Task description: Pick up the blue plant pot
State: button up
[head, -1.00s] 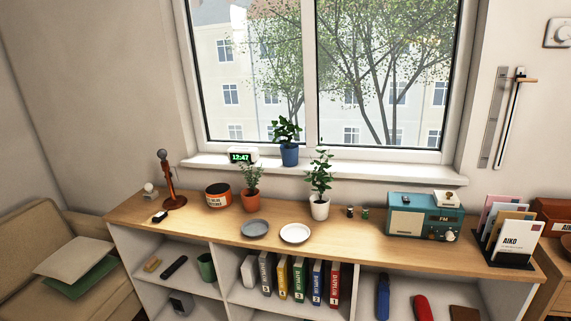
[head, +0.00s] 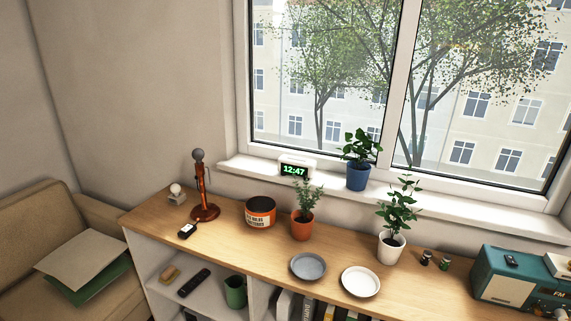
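The blue plant pot (head: 358,178) holds a leafy green plant and stands upright on the white windowsill (head: 450,207), right of a digital clock (head: 297,167). In front of it, on the wooden shelf top, a terracotta pot (head: 302,228) with a plant stands to the lower left. A white pot (head: 390,249) with a plant stands to the lower right. The blue pot's body is in plain sight. My gripper does not show in the head view.
The shelf top (head: 225,238) also holds a microphone-like stand (head: 203,190), an orange-and-black tin (head: 260,212), a grey plate (head: 308,266), a white plate (head: 361,282) and a teal radio (head: 510,280). The window (head: 330,90) rises behind the sill. A beige sofa (head: 40,245) is at left.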

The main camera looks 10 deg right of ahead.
aim_at(358, 170)
jog(key=u, duration=0.2)
jog(key=i, duration=1.5)
jog(key=z, duration=0.75)
jog(key=i, duration=0.55)
jog(key=z, duration=0.35)
